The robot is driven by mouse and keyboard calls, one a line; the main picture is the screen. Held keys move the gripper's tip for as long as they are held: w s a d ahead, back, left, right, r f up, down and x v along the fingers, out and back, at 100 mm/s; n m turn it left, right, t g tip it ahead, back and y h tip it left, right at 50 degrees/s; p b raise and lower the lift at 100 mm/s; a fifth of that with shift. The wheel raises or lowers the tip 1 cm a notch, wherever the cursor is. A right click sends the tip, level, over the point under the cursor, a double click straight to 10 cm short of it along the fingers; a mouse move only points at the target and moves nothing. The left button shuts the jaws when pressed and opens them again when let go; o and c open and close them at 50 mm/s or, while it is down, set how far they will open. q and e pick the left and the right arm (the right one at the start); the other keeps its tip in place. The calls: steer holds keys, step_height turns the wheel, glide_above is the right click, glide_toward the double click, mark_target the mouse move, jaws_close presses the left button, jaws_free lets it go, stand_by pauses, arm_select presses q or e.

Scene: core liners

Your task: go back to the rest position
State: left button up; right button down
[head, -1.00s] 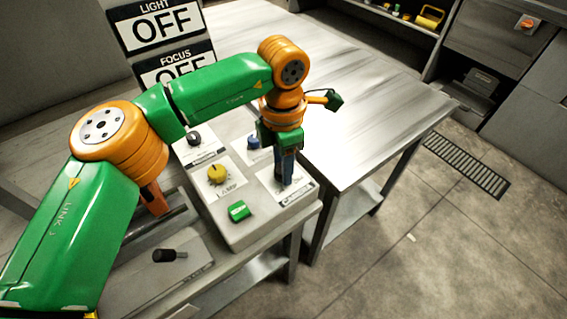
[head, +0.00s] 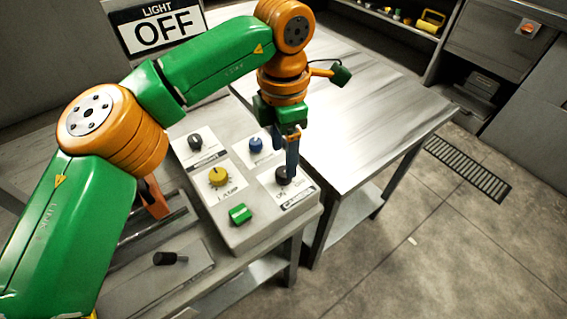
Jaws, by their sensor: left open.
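My left gripper (head: 291,163) points down over the front right of the grey control box (head: 245,236). It is open, and its fingertips are just above the black camera knob (head: 283,176), which now shows below them. I cannot tell whether they still touch the knob's top. My left arm reaches in from the left and bends down at the wrist. My right gripper is not in view.
The box also carries a yellow lamp knob (head: 218,177), a blue knob (head: 256,145), a black knob (head: 195,142) and a green switch (head: 240,214). A LIGHT OFF sign (head: 160,27) stands behind. A bare metal table (head: 370,110) lies to the right.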

arm_select(q)
step_height(320, 180, up, 2)
stand_by(0.4)
